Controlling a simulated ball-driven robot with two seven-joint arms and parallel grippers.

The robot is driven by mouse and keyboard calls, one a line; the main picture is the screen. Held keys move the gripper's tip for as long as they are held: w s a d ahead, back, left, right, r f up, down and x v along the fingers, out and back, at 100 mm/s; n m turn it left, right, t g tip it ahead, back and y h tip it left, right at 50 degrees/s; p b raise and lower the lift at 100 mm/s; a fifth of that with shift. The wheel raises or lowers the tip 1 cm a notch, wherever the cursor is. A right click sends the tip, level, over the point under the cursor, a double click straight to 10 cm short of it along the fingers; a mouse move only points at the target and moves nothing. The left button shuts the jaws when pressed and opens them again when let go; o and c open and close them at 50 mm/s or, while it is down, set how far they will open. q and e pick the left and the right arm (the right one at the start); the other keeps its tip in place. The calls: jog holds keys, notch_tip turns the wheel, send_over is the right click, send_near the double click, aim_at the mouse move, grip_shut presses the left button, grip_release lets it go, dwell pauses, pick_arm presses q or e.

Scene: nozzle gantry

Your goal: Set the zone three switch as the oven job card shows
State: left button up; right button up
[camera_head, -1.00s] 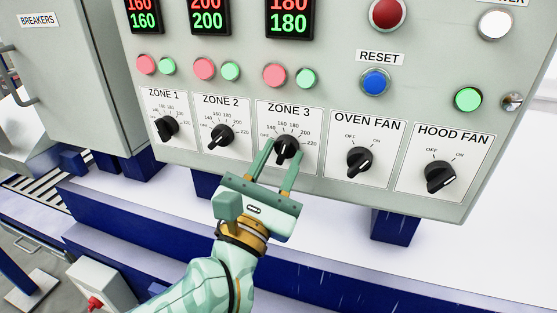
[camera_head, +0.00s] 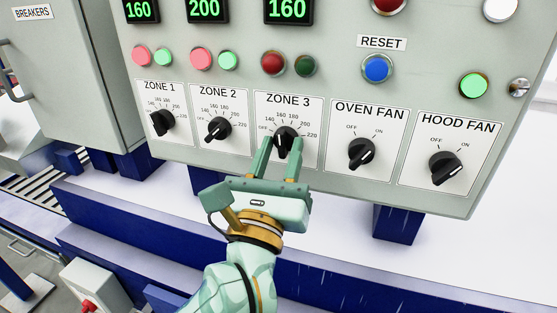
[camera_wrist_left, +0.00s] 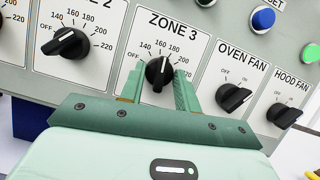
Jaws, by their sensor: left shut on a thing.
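The zone 3 switch (camera_head: 285,135) is a black knob on a white plate marked OFF and 140 to 220. My left gripper (camera_head: 282,146) is shut on it, one finger on each side. The zone 3 red lamp (camera_head: 273,63) and green lamp (camera_head: 305,66) are dark. The oven job card and my right gripper are not in view.
The zone 2 switch (camera_head: 217,129) is left of my gripper and the oven fan switch (camera_head: 361,153) is to the right. The hood fan switch (camera_head: 446,167) and blue reset button (camera_head: 376,68) are farther right. A breaker cabinet (camera_head: 75,75) stands at the left.

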pick_arm(q)
jog(key=shift+n+y+b, duration=0.3)
jog(key=shift+n+y, duration=0.3)
jog(key=shift+n, duration=0.4)
jog(key=shift+r+n, duration=0.15)
jog(key=shift+n, duration=0.15)
jog(key=o, duration=1)
jog(key=shift+w+d, duration=0.1)
jog(key=shift+w, duration=0.05)
